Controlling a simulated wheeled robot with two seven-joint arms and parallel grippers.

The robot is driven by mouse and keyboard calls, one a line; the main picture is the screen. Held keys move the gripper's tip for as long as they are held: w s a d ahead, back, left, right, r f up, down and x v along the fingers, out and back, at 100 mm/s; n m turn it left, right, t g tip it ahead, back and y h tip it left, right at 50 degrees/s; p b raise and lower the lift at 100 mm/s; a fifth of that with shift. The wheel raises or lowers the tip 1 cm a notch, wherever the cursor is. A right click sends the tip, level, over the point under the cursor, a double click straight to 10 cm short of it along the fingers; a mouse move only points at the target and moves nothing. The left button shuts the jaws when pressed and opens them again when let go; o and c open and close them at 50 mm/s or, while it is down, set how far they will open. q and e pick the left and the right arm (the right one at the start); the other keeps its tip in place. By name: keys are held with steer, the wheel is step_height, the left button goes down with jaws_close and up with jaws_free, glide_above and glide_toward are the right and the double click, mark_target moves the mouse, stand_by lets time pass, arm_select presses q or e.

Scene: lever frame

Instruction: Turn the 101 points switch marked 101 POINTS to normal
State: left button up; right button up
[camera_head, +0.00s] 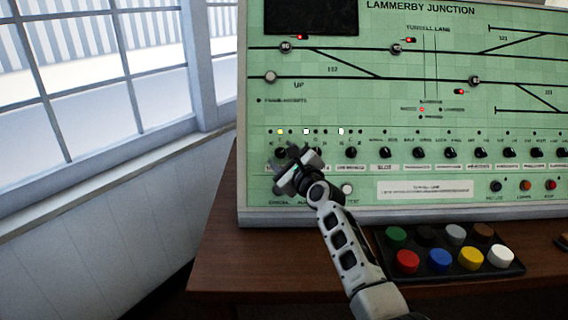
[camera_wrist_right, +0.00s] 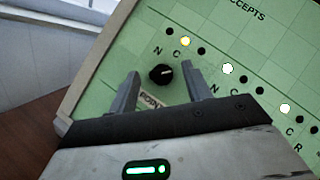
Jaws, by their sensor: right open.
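A green signalling panel (camera_head: 450,182) headed LAMMERBY JUNCTION has a row of black rotary switches. My right gripper (camera_head: 294,160) is in front of the left end of that row in the head view and hides the switches behind it. In the right wrist view the open fingers (camera_wrist_right: 160,70) stand either side of a black switch knob (camera_wrist_right: 160,75) with a pale pointer line. Letters N and C show above it, and its label (camera_wrist_right: 151,98), partly hidden, reads POIN. I cannot tell whether the fingers touch the knob. The number 101 is not legible there.
A yellow lamp (camera_wrist_right: 185,41) is lit above the knob, and white lamps (camera_wrist_right: 228,68) glow above neighbouring switches. A tray of coloured buttons (camera_head: 449,256) lies on the brown desk (camera_head: 235,255) below the panel. A window (camera_head: 90,85) is at left.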

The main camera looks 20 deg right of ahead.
steer(key=shift+c, duration=0.3)
steer(key=c, duration=0.9)
steer(key=shift+c, duration=0.2)
